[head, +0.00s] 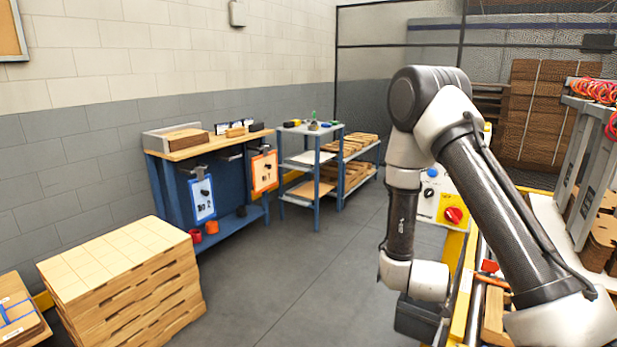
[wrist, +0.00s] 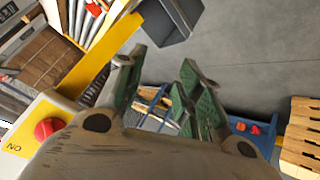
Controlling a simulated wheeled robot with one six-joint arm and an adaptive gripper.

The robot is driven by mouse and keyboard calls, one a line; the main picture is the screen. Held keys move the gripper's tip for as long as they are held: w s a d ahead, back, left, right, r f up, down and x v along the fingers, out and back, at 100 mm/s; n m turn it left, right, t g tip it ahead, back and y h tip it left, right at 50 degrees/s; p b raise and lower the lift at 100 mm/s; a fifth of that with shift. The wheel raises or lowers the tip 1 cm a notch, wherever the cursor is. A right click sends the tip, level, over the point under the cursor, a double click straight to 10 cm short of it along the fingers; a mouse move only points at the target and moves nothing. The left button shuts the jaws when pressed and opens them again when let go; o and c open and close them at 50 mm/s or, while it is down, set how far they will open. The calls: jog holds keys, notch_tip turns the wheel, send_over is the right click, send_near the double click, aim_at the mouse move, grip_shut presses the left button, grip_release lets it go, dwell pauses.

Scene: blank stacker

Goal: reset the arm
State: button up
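My arm fills the right of the head view, with its elbow raised and its forearm hanging down to a pale wrist joint. The gripper itself cannot be made out in the head view. In the wrist view my gripper (wrist: 161,60) shows two green-padded fingers spread apart, with a clear gap between them. Nothing is held; the floor and distant furniture show through the gap.
A yellow-edged machine with a control panel (head: 452,208) and red knob stands beside the arm. Stacked wooden blanks (head: 125,270) stand left, a blue workbench (head: 232,195) behind. The middle floor is free.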

jog(key=s+a+r+g+y, duration=0.3)
jog(key=s+r+g, duration=0.1)
jog(key=s+r, duration=0.2)
jog(key=s+a+r+g+y, duration=0.2)
jog(key=s+a+r+g, duration=0.15)
jog(key=s+r, duration=0.3)
jog(key=s+d+r+t, duration=0.1)
jog(key=s+d+r, duration=0.1)
jog(key=s+r, duration=0.2)
jog(key=s+d+r+t, duration=0.1)
jog(key=s+d+r, duration=0.2)
jog(key=r, duration=0.8)
jog(key=s+d+r+t+h, duration=0.1)
jog(key=s+d+r, duration=0.2)
jog(key=s+r, duration=0.4)
jog(key=shift+s+d+r+m, duration=0.25)
jog(key=shift+r+m, duration=0.05)
jog(key=shift+r, duration=0.1)
jog(key=shift+t, duration=0.25)
